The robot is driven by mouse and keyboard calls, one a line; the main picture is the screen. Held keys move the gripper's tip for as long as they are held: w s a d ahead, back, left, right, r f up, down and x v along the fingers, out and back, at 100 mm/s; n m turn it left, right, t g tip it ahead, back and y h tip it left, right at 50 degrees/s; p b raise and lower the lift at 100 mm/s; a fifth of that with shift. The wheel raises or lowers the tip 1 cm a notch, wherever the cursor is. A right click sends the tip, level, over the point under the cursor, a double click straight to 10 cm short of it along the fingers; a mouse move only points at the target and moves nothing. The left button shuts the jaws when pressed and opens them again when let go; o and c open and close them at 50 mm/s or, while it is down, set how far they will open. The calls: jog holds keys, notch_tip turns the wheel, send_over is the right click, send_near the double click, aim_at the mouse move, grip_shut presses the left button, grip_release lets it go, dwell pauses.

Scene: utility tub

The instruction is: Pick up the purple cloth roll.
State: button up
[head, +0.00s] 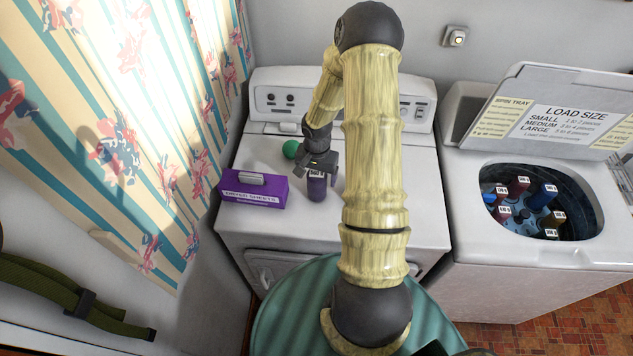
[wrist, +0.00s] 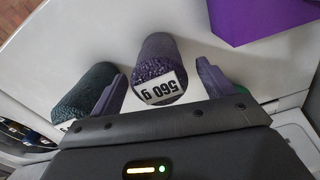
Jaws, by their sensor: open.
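The purple cloth roll (head: 317,189) stands upright on top of the white dryer, with a white label on it. It also shows in the wrist view (wrist: 155,55), where its label reads 560 g. My gripper (head: 317,168) is over the roll, pointing down. In the wrist view my open gripper (wrist: 162,80) has one finger on each side of the roll, with visible gaps. My arm hides part of the dryer top in the head view.
A purple box (head: 254,190) stands left of the roll. A green ball (head: 290,149) lies behind it. In the wrist view a dark green roll (wrist: 85,92) lies close beside the left finger. The open washer (head: 480,262) at right holds several labelled rolls.

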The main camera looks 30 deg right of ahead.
jog(key=shift+f, duration=1.3)
jog(key=c, duration=1.5)
jog(key=shift+r, duration=0.1)
notch_tip(320, 180, up, 10)
jog(key=shift+f+b, duration=0.1)
jog(key=shift+b, duration=0.95)
